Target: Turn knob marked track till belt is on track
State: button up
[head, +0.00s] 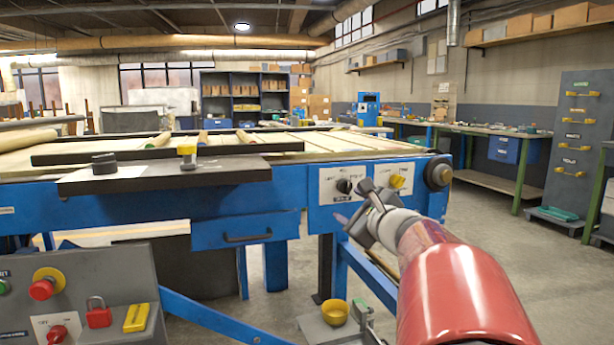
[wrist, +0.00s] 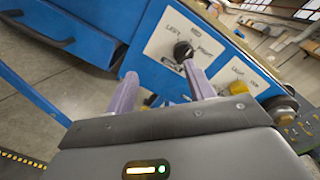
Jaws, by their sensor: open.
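The black knob (head: 344,186) sits on a white plate on the blue machine's front; in the wrist view the black knob (wrist: 183,50) has words at its sides and a small dark label below, too small to read surely. A yellow knob (head: 397,181) is on a second plate to its right. The pale belt (head: 85,162) lies on the machine top; whether it runs on track I cannot tell. My gripper (head: 353,202) is open and empty in front of the black knob. In the wrist view the right finger's tip is just below the knob, the left finger off to its left.
A dark round roller end (head: 438,172) sticks out at the machine's right corner. A grey control box (head: 75,305) with a red button stands at lower left. A blue drawer (head: 246,230) is left of the knobs.

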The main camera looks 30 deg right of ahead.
aim_at(348, 189)
jog(key=shift+m+h, duration=0.8)
jog(key=shift+m, duration=0.1)
jog(key=w+d, duration=0.1)
jog(key=w, duration=0.1)
jog(key=w+d+r+p, duration=0.1)
jog(key=w+d, duration=0.2)
jog(key=w, duration=0.2)
jog(key=shift+w+d+r, duration=0.1)
jog(key=shift+d+r, duration=0.05)
jog(key=shift+d, duration=0.25)
jog(key=c, duration=1)
